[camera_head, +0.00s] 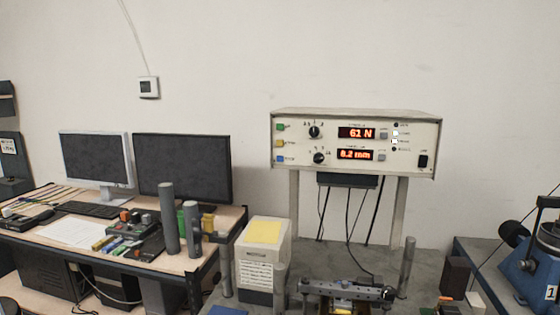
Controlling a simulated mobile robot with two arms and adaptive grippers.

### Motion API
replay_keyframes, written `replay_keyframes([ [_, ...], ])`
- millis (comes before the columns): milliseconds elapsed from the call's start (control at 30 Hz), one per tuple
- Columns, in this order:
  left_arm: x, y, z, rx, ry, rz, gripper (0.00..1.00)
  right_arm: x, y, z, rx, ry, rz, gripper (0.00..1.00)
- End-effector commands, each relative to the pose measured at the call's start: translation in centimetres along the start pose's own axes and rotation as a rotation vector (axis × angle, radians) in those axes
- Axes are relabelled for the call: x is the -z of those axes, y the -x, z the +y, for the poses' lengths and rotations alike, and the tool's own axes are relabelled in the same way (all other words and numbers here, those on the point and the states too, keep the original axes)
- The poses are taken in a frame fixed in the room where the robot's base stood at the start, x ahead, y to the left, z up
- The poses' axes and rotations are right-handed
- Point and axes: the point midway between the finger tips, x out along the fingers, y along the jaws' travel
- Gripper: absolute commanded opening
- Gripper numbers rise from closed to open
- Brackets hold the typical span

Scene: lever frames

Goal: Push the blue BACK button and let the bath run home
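The control box (350,113) is cream coloured and stands on two legs against the wall. On the left of its face are a green button (280,127), a yellow button (280,143) and, lowest, a blue button (280,159); their labels are too small to read. The upper red display (356,133) reads 61 N and the lower one (355,155) reads 8.2 mm. A dark metal crosspiece (345,291) shows at the bottom edge; whether it belongs to the bath I cannot tell. Neither of my grippers is in view, and nothing touches the buttons.
Grey upright posts (168,218) stand at the left and by the crosspiece. A pale box (262,268) with a yellow top stands below the control box. A desk with two monitors (183,168) is left; a blue machine (540,262) is right. Space before the buttons looks clear.

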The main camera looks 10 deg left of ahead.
Motion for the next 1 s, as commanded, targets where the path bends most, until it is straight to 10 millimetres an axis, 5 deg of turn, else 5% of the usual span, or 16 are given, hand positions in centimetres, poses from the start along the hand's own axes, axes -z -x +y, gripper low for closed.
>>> replay_keyframes([
  [67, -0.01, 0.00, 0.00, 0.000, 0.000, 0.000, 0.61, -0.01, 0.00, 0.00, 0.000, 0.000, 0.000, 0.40],
  [367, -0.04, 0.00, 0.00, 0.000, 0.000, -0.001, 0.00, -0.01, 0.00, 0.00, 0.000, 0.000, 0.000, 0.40],
  [1000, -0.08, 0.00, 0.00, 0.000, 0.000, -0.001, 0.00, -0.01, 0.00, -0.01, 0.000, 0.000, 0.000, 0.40],
])
